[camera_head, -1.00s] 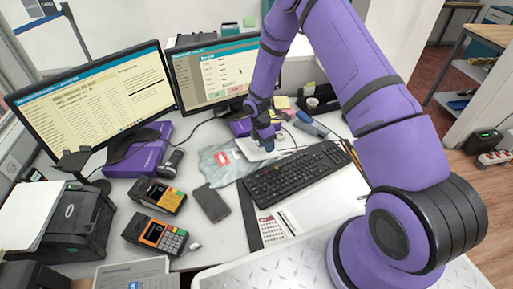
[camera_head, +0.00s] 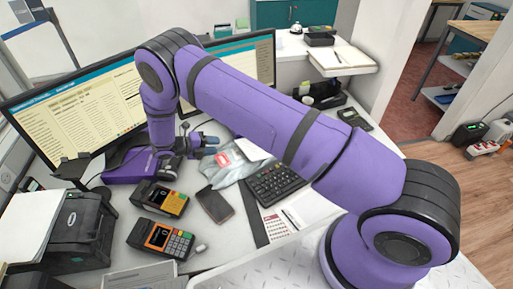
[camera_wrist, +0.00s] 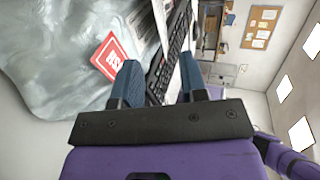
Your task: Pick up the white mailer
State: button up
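The white mailer (camera_head: 229,165) looks like a crumpled, pale grey-white bag with a red label. It lies on the counter between the phone and the keyboard. In the wrist view it fills the upper left (camera_wrist: 50,55), with its red label near the fingers. My gripper (camera_head: 208,142) is at the mailer's far left side in the head view, partly hidden by my arm. In the wrist view its two blue fingers (camera_wrist: 160,80) are apart with nothing held between them. I cannot tell the exact height of the fingers above the mailer.
A keyboard (camera_head: 274,184) lies right of the mailer, with a flat white item (camera_head: 253,150) behind it. A dark phone (camera_head: 215,204) lies in front. Two card terminals (camera_head: 160,198) (camera_head: 160,238) stand left. Monitors (camera_head: 85,108) stand behind my gripper.

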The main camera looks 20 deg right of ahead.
aim_at(240, 145)
jog(key=x, duration=1)
jog(key=shift+d+f, duration=0.15)
jog(key=shift+d, duration=0.05)
jog(key=shift+c, duration=0.3)
grip_shut()
